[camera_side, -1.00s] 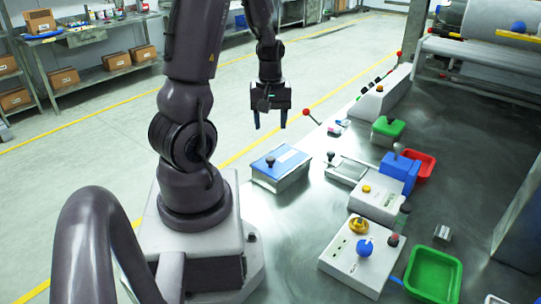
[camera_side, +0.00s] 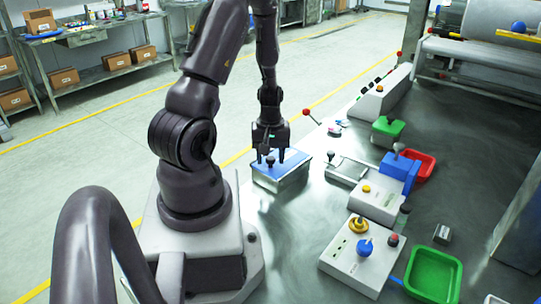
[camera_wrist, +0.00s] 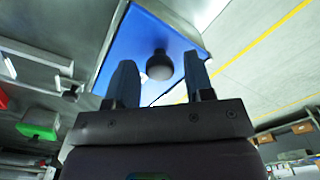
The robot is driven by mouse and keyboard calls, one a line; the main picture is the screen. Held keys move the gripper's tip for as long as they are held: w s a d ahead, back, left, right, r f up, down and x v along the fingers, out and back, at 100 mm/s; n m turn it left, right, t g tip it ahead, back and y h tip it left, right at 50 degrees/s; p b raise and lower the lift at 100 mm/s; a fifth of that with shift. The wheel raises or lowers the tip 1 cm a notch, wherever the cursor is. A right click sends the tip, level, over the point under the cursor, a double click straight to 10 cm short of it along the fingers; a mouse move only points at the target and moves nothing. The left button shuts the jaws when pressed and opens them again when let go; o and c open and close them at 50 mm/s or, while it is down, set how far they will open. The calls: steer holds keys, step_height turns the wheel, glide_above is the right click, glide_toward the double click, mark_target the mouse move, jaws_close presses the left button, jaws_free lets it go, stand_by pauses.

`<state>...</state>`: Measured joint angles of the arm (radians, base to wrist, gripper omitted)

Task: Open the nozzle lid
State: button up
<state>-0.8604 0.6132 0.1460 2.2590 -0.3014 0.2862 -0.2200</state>
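A blue lid (camera_side: 289,166) with a dark round knob covers a low metal box beside my base; I take it for the nozzle lid. The lid also shows in the wrist view (camera_wrist: 130,45). My gripper (camera_side: 270,156) points down over the lid, its fingers spread. In the wrist view the dark knob (camera_wrist: 160,66) appears between the two open fingertips, with a gap on both sides. I cannot tell whether the fingertips reach down to the height of the knob. The lid lies closed on its box.
To the right stand a grey framed plate (camera_side: 346,170), a white box with a yellow button (camera_side: 376,203), a white control box (camera_side: 352,262), a blue block (camera_side: 399,172) and a green tray (camera_side: 433,273). A red-tipped lever (camera_side: 306,112) stands behind the lid.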

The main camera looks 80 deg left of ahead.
mark_target(293, 152)
jaws_close()
steer(key=w+a, duration=0.6)
steer(key=w, duration=0.1)
steer(key=shift+w+a, duration=0.1)
steer(key=shift+w, duration=0.1)
steer(key=shift+o, duration=1.2)
jaws_free()
steer(key=shift+r, duration=0.1)
step_height(293, 152, up, 13)
